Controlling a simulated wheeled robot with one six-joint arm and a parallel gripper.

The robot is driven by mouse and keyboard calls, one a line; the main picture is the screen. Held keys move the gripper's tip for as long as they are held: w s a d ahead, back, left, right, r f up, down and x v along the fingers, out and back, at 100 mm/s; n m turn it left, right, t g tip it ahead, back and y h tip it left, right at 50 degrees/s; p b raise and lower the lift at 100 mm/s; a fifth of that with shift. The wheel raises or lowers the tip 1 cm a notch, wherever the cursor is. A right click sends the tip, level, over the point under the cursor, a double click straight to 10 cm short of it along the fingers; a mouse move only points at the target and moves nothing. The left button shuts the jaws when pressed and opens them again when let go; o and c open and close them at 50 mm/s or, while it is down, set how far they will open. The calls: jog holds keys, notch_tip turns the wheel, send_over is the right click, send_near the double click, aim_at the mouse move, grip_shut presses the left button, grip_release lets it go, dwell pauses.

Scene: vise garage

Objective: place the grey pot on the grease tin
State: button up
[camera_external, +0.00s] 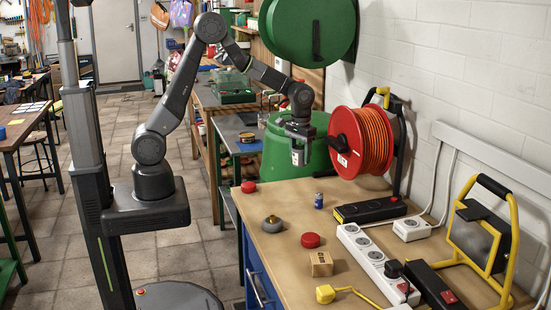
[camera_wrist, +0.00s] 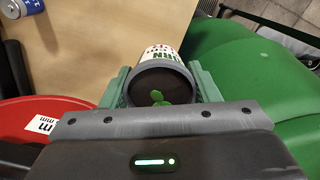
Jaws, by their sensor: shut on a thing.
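My gripper (camera_external: 299,150) is shut on a small round grey-rimmed pot (camera_external: 298,157). In the wrist view the pot (camera_wrist: 160,84) sits between the green fingers, its dark open-looking end with green spots facing the camera. Its pale side has green and red lettering. The pot is held in the air beyond the workbench's far edge, in front of the green barrel. A low dark tin with a yellow band (camera_external: 247,138), which looks like the grease tin, sits on the metal side table to the left of my gripper. The pot's far end is hidden.
An orange cable reel (camera_external: 360,141) stands close right of my gripper, and the green barrel (camera_external: 316,165) is behind it. The workbench (camera_external: 240,205) holds a blue can (camera_external: 319,201), red lids, a grey round thing with a tan top (camera_external: 272,223), a small box and power strips.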

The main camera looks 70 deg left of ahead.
jog(key=s+a+f+n+p, duration=0.2)
jog(key=s+a+n, duration=0.15)
jog(key=a, duration=0.45)
jog(key=s+a+f+n+p, duration=0.2)
jog(key=s+a, duration=0.2)
jog(key=a, duration=0.5)
jog(key=s+a+f+n+p, duration=0.2)
jog(key=s+a, duration=0.2)
jog(key=a, duration=0.4)
jog(key=n+b, duration=0.7)
jog(key=n, duration=0.4)
send_near(248, 137)
notch_tip(248, 137, down, 5)
jog(key=shift+d+f+p, duration=0.1)
jog(key=shift+p, duration=0.8)
jog(key=shift+f, duration=0.2)
jog(key=o, duration=1)
jog(key=shift+o, duration=0.2)
